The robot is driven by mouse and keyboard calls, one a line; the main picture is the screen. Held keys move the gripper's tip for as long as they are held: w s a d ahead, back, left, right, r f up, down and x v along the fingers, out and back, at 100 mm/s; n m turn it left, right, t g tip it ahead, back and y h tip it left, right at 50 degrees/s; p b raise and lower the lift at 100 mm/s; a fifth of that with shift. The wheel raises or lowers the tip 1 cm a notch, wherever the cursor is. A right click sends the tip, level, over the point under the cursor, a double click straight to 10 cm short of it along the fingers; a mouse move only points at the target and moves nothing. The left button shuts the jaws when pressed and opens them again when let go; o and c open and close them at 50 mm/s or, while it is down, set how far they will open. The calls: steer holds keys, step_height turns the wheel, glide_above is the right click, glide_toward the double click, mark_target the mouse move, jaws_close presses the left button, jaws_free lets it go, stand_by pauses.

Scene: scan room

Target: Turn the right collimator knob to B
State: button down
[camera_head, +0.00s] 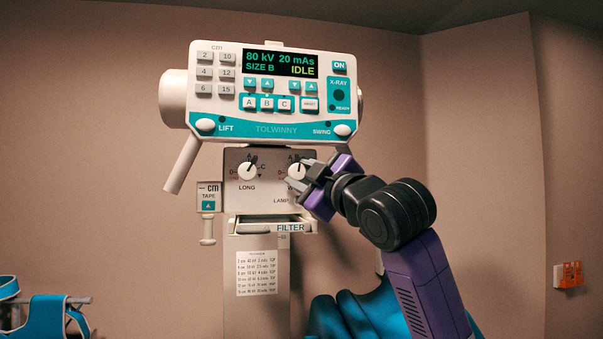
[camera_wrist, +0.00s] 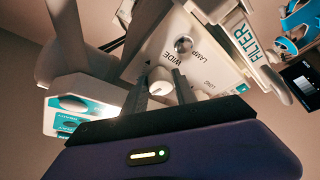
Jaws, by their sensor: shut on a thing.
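The right collimator knob (camera_head: 295,172) is a round white knob on the white panel under the console. My gripper (camera_head: 299,173) reaches it from the right, one finger above and one below. In the wrist view the knob (camera_wrist: 161,80) sits between the two dark fingers of my gripper (camera_wrist: 159,87), shut on it. In the head view its pointer seems to lean up and right, near the B mark; the fingers cover part of the scale, so the exact mark is unclear. The "WIDE" label shows in the wrist view.
The left LONG knob (camera_head: 247,171) is beside it, pointer up and right. The console (camera_head: 262,90) above reads "SIZE B" and "IDLE". The FILTER slot (camera_head: 270,227) is below, and a lamp button (camera_wrist: 183,45) is near the knob. A TAPE handle (camera_head: 209,197) hangs at left.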

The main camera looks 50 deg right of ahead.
steer(key=shift+n, duration=0.3)
steer(key=c, duration=1)
jaws_free()
steer(key=shift+s, duration=0.1)
steer(key=b+v, duration=0.2)
steer(key=v, duration=0.5)
steer(key=shift+s, duration=0.35)
